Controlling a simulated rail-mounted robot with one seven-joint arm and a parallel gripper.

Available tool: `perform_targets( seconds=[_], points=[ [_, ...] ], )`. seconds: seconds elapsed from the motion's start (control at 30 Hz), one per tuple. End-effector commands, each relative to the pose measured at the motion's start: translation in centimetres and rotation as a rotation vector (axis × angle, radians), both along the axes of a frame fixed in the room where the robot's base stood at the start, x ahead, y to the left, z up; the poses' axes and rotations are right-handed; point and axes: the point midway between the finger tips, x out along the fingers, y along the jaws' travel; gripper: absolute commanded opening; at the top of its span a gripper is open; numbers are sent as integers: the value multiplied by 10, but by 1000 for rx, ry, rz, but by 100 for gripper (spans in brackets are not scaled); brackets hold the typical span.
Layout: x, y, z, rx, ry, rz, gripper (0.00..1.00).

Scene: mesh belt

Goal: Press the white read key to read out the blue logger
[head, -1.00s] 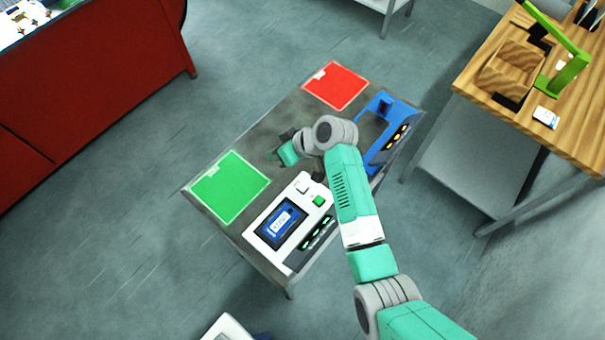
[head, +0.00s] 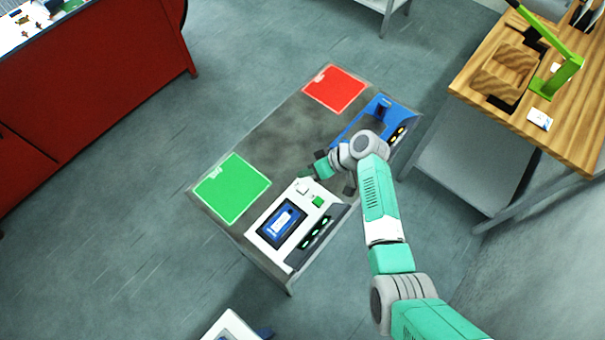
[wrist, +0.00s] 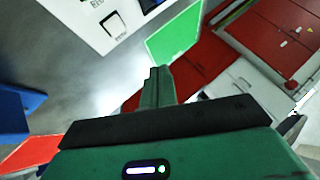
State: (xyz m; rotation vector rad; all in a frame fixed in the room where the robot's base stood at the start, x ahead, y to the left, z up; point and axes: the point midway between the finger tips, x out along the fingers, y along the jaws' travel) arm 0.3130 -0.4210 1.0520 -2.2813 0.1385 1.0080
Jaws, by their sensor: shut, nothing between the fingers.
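The white reader unit (head: 262,236) lies at the near end of the grey table in the head view. The blue logger (head: 272,226), with a white label, lies in its dark recess. The white read key (head: 302,187) is at the unit's far end, beside a green key (head: 318,201). In the wrist view a white square key with a dark outline (wrist: 114,24) shows near the top. My gripper (head: 307,173) is shut and empty, just beyond the white key in the head view. Its fingertips (wrist: 158,74) appear apart from the key in the wrist view.
A green pad (head: 231,188) lies left of the unit and a red pad (head: 335,89) at the table's far end. A blue unit (head: 377,113) with yellow lights stands on the far right of the table. The table's middle is bare.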

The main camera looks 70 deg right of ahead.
Motion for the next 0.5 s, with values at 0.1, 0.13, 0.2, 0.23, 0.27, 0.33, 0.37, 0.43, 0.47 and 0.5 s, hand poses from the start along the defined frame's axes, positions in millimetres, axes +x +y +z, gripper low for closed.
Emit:
perform_targets(
  seconds=[0.1,0.13,0.2,0.23,0.27,0.33,0.37,0.43,0.47,0.5],
  points=[
    [0,0,-21,1,0,-1,0],
    [0,0,-26,0,-1,-1,0],
    [0,-1,-37,0,0,-2,0],
    [0,-1,-42,0,0,-2,0],
    [0,0,-46,0,0,-2,0],
    [0,0,-57,0,0,-2,0],
    [0,0,-61,0,0,-2,0],
    [0,-1,-69,-1,0,-1,0],
    [0,-1,-72,-1,0,-1,0],
    [0,-1,-74,-1,0,-1,0]
  ],
)
